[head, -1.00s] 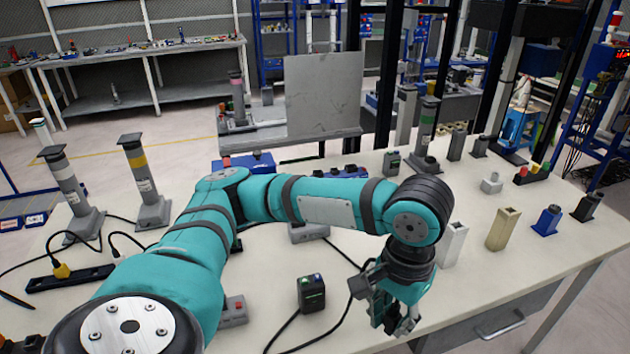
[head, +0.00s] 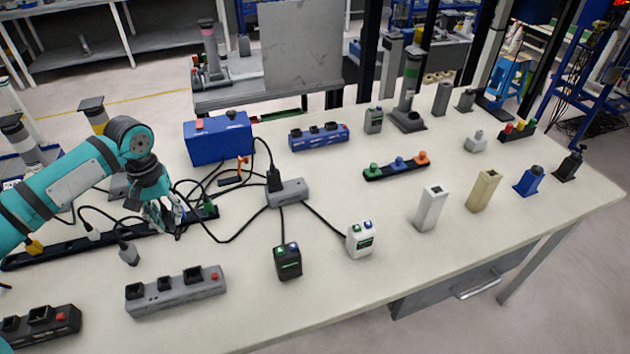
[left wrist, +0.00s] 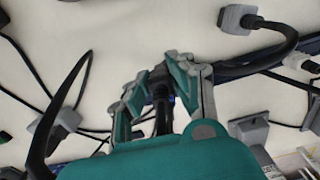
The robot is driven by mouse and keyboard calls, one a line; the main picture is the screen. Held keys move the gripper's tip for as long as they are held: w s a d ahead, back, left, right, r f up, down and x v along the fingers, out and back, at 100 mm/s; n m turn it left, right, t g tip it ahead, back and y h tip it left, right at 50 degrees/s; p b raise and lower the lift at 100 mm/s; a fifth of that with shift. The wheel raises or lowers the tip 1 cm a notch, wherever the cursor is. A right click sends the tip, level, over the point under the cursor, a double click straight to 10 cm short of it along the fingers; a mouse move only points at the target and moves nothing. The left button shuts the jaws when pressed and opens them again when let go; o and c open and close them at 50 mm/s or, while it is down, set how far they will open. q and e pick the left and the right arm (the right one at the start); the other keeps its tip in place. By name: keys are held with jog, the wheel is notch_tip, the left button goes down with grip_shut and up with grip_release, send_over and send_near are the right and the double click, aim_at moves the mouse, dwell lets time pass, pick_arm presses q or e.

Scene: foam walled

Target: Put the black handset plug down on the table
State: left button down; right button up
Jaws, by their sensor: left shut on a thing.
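My left gripper (head: 166,218) is over the left part of the table in the head view, beside the long black power strip (head: 100,246). It is shut on a dark thing, which looks like the black handset plug (left wrist: 160,88), showing between the fingers in the left wrist view. A dark cable runs down from it there. In the head view the fingers hide most of the plug, and I cannot tell whether it touches the table (head: 330,300). My right gripper is not in view.
Black cables lie around a grey junction box (head: 288,193). A grey plug (head: 128,254), a grey socket strip (head: 176,291) and a black charger block (head: 288,262) are nearby. A blue box (head: 218,140) stands behind. The table's front middle is clear.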

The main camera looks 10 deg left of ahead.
pick_arm(q)
jog(key=shift+n, duration=0.3)
jog(key=a, duration=0.4)
jog(key=shift+s+a+f, duration=0.2)
jog(key=shift+a+f, duration=0.05)
jog(key=shift+f, duration=0.1)
jog(key=shift+a+f, duration=0.1)
jog(key=shift+a, duration=0.25)
jog(key=p, duration=0.3)
send_over(226, 239)
jog(key=shift+f, duration=2.5)
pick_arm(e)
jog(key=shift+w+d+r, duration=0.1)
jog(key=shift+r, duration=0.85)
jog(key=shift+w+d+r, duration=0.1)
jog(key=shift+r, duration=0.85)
pick_arm(q)
jog(key=shift+f+p, duration=0.1)
jog(key=shift+p, duration=0.25)
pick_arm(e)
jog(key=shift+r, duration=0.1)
pick_arm(q)
jog(key=c, duration=1.2)
grip_release()
jog(key=shift+o, duration=0.2)
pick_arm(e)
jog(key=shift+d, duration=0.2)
